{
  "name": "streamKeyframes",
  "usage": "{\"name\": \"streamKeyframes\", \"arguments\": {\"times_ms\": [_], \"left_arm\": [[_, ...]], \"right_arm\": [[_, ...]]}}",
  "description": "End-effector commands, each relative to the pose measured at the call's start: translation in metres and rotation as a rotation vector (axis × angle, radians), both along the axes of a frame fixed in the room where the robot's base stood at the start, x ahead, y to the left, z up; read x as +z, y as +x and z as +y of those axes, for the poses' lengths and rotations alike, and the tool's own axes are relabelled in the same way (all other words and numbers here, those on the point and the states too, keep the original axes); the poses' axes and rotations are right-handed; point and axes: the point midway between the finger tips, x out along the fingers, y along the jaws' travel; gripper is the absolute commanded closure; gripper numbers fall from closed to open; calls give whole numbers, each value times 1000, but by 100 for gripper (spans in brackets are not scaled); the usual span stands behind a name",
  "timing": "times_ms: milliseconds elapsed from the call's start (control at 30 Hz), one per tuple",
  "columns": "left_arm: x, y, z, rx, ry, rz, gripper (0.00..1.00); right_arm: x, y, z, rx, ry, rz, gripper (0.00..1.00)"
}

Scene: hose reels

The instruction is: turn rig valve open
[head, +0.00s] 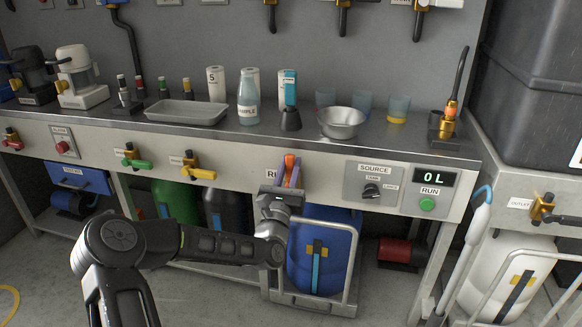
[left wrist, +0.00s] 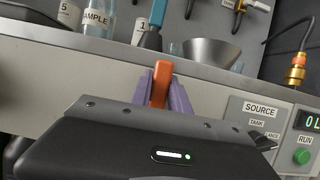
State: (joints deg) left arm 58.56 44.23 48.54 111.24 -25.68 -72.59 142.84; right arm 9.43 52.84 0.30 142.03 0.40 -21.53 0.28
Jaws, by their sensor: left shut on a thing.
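The handle stands roughly upright. My left gripper (head: 289,178) is at the panel with its purple fingers on either side of the handle, shut on it. In the left wrist view the orange handle (left wrist: 161,84) shows between the two purple fingers (left wrist: 162,92). The valve's body is hidden behind my gripper. My right gripper is in neither view.
Right of the valve are the SOURCE knob (head: 371,190), a display reading "0 L" (head: 435,177) and the green RUN button (head: 427,204). Green (head: 137,163) and yellow (head: 198,173) valve handles sit to the left. A metal bowl (head: 341,122) and bottles stand above. A blue tank (head: 325,262) stands below.

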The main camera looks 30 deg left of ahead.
Motion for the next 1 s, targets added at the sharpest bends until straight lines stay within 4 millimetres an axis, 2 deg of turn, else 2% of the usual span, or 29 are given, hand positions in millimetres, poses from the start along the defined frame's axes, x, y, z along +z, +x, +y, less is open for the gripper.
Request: {"name": "streamKeyframes", "arguments": {"times_ms": [100,133,367,733,867,1000], "left_arm": [[-2,0,1,1,-4,3,100],[-2,0,1,1,-4,3,76],[-1,0,1,1,-2,2,57],[-2,-4,-1,0,0,2,56],[-7,-16,-3,0,0,4,56],[-16,-37,-9,1,-1,6,56]], "right_arm": [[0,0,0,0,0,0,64],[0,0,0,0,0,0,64],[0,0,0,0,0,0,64],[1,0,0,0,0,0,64],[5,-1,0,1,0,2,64],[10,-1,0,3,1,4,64]]}}
